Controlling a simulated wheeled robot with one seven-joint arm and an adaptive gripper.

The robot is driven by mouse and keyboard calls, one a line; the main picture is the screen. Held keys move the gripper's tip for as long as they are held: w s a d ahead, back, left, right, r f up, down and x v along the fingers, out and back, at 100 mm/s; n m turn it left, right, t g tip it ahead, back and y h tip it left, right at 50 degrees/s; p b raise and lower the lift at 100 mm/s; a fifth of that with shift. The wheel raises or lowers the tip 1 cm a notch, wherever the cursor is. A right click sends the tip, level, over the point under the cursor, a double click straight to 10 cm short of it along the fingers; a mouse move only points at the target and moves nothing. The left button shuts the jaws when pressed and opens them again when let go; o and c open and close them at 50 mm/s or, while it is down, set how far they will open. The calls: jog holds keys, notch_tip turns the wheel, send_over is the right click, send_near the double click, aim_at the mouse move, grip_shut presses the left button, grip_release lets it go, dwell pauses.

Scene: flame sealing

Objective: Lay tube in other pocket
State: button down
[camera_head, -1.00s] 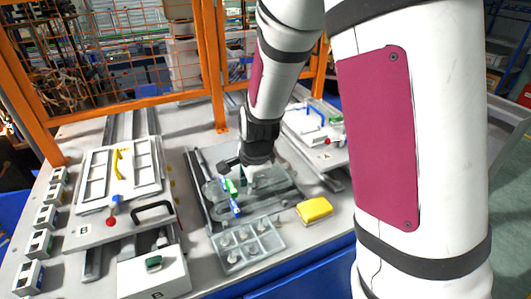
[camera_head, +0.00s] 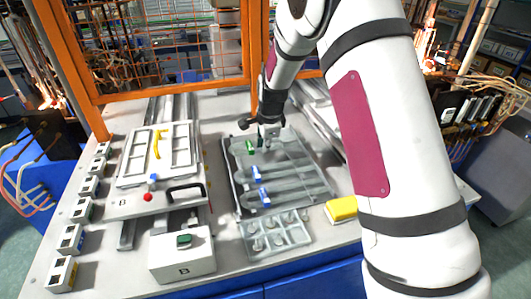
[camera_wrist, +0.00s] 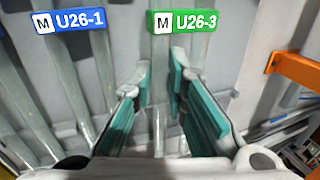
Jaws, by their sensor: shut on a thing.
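The clear tube with the green U26-3 label (camera_wrist: 183,21) runs down between the teal finger pads in the wrist view; its green label (camera_head: 250,147) also shows in the head view. My gripper (camera_wrist: 160,80) is shut on this tube. In the head view my gripper (camera_head: 268,142) is at the far side of the pocketed tray (camera_head: 232,187). A tube with the blue U26-1 label (camera_wrist: 68,20) lies to the left in the wrist view. In the head view two blue labels (camera_head: 257,173) lie nearer than the green one. I cannot tell whether the held tube touches the pocket floor.
A grey compartment box (camera_head: 273,237) stands before the tray, with a yellow sponge-like block (camera_head: 342,209) to its right. A fixture with a white frame (camera_head: 157,155) and black handle stands left. An orange fence (camera_head: 170,90) is behind the table.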

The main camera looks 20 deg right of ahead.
jog(key=shift+s+f+p, duration=0.2)
jog(key=shift+f+p, duration=0.2)
jog(key=shift+f, duration=0.85)
jog(key=shift+w+f, duration=0.1)
jog(key=shift+f, duration=0.3)
jog(key=c, duration=1.6)
grip_release()
